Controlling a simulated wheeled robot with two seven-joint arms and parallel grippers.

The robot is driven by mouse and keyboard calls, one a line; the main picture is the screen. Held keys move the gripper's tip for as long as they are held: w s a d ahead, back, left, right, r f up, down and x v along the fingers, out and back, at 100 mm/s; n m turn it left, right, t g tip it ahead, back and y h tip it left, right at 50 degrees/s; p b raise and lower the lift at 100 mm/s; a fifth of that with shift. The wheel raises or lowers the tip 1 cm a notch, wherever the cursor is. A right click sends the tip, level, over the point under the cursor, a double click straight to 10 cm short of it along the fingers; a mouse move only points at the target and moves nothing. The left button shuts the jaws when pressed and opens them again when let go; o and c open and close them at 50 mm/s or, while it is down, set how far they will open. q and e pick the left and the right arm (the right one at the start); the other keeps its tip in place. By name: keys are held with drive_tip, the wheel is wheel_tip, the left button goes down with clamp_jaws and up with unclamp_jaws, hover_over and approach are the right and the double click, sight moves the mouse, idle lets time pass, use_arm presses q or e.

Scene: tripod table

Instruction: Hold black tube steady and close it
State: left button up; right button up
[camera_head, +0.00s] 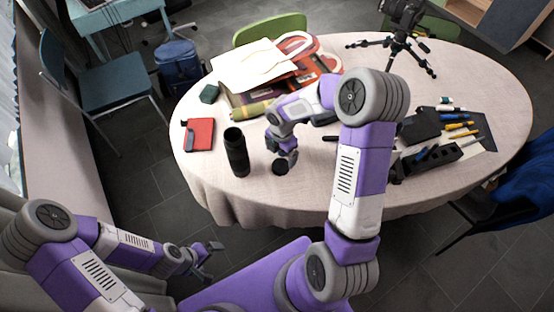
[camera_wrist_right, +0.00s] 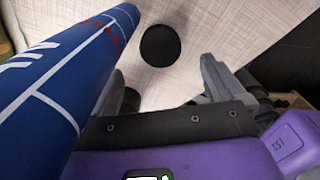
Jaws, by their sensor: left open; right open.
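The black tube (camera_head: 237,155) stands upright on the round table, left of my right gripper. A small black round cap (camera_head: 279,167) lies flat on the cloth to the tube's right; a black disc (camera_wrist_right: 160,45) in the right wrist view looks like this cap. My right gripper (camera_head: 288,154) is open just above and beside the cap, pointing down; its fingers (camera_wrist_right: 165,88) show apart and empty in the wrist view. My left gripper (camera_head: 210,260) is open and empty, off the table's front left, well apart from the tube.
A large blue form with white lines (camera_wrist_right: 60,75) fills the wrist view's left; I cannot tell what it is. A red notebook (camera_head: 199,134) lies left of the tube. Books and papers (camera_head: 262,68) lie behind. A black pen holder (camera_head: 430,160) and a tripod (camera_head: 398,50) are right.

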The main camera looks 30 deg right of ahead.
sight(281, 165)
drive_tip(key=shift+s, duration=0.2)
drive_tip(key=shift+w+f+b, duration=0.1)
drive_tip(key=shift+f+b, duration=0.2)
drive_tip(key=shift+f, duration=0.85)
wheel_tip(281, 165, down, 5)
drive_tip(key=shift+w+f+b, duration=0.1)
drive_tip(key=shift+f+b, duration=0.05)
drive_tip(key=shift+b, duration=0.8)
drive_tip(key=shift+c, duration=0.4)
drive_tip(key=c, duration=1)
drive_tip(key=shift+r, duration=0.2)
